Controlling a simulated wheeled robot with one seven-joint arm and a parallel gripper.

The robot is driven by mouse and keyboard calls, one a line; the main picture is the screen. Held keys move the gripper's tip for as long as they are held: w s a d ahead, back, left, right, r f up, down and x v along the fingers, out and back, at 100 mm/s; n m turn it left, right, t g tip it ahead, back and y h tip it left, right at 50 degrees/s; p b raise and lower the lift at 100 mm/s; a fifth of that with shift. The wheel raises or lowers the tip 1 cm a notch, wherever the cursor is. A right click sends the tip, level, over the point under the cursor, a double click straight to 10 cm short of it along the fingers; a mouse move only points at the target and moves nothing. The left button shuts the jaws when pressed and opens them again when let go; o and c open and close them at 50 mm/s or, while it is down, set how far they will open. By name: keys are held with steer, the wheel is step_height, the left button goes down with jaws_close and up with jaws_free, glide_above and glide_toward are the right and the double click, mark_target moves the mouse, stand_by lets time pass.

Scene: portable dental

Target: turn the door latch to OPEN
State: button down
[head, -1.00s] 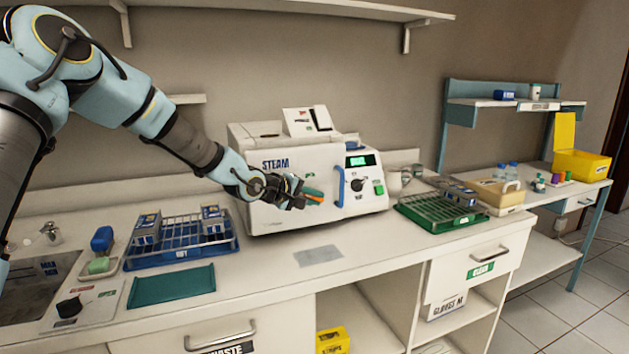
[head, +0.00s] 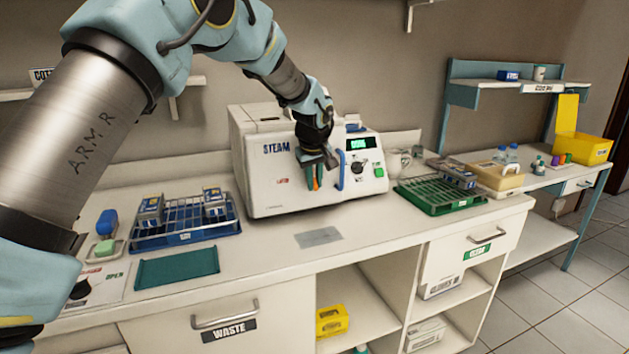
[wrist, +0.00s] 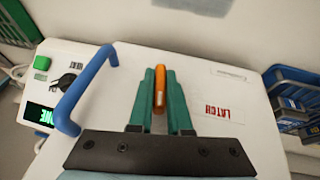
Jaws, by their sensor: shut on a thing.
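The white steam sterilizer (head: 262,185) stands on the counter against the wall. Its door latch is an orange lever (wrist: 160,88), and a red LATCH label (wrist: 224,112) is on the door beside it. My gripper (head: 314,184) is at the door front, pointing down in the head view, with its green fingers shut on the orange latch. In the wrist view the latch lies between the two green fingers (wrist: 160,95). The blue door handle (head: 341,170) is just right of my gripper. My fingers hide part of the latch and its pivot.
A control panel with a lit green display (head: 362,143), a black knob (head: 357,167) and a green button (head: 379,172) is right of the handle. A blue rack (head: 190,238) stands left, a green rack (head: 440,208) right.

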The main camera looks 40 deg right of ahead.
steer(key=shift+w+r+t+y+p, duration=0.25)
steer(key=shift+t+y+p, duration=0.15)
steer(key=shift+y, duration=0.4)
steer(key=shift+d, duration=0.1)
steer(key=c, duration=0.9)
jaws_free()
steer(key=shift+w, duration=0.15)
steer(key=shift+o, duration=0.2)
steer(key=shift+f, duration=0.15)
steer(key=shift+s, duration=0.2)
steer(key=b+v, duration=0.3)
steer(key=v, duration=0.7)
steer(key=shift+r, duration=0.4)
steer(key=shift+s, duration=0.15)
